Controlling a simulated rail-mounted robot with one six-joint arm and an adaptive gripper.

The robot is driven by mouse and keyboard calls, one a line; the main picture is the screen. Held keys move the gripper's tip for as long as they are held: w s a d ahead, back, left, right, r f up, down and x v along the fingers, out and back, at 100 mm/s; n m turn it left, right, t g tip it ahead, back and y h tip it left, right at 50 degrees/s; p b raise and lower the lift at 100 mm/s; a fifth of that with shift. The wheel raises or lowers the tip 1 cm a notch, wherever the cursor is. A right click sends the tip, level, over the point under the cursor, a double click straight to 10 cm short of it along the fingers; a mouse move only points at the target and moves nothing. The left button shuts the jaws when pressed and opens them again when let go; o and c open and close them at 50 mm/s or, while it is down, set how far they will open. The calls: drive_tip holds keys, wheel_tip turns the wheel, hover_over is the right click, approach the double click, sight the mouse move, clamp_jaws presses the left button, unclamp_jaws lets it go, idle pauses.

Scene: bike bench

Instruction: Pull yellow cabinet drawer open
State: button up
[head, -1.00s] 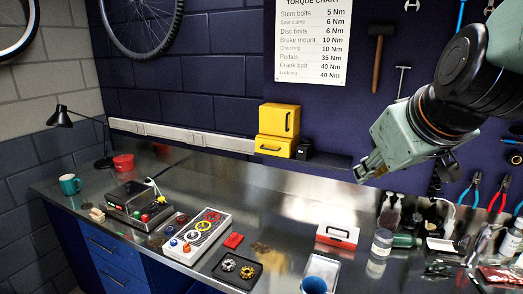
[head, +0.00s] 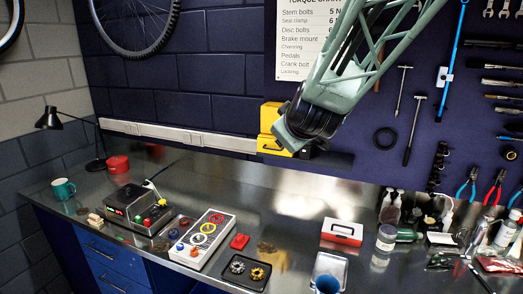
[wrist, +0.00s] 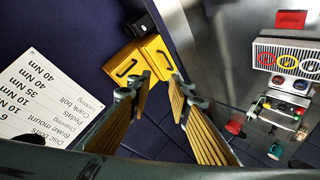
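The yellow cabinet (head: 268,117) stands against the wall at the back of the bench, partly hidden behind my wrist in the head view. The drawer handle (wrist: 164,60) lies just beyond my fingertips. I cannot tell whether the drawer is fully flush. My gripper (wrist: 159,92) is open and empty, its two ridged fingers spread wide, facing the drawer front. No contact with the handle shows. In the head view my fingers are hidden.
A small black object (wrist: 142,25) stands beside the cabinet. The control box with coloured rings (head: 203,238), red block (head: 240,241), gear tray (head: 247,272) and red-and-white case (head: 342,232) lie forward on the bench. The bench surface before the cabinet is clear.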

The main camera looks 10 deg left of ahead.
drive_tip(key=w+a+f+n+t+h+p, duration=0.2)
drive_tip(key=w+a+f+n+h, duration=0.3)
drive_tip(key=a+f, duration=0.4)
drive_tip(key=shift+w+a+f+t+h+p, duration=0.4)
drive_tip(key=shift+w+f+h+p, duration=0.4)
drive_tip(key=shift+w, duration=0.2)
drive_tip(key=shift+w+d+f, duration=0.1)
drive_tip(key=x, duration=1.3)
drive_tip(key=shift+w, duration=0.35)
drive_tip(key=shift+c, duration=0.6)
clamp_jaws()
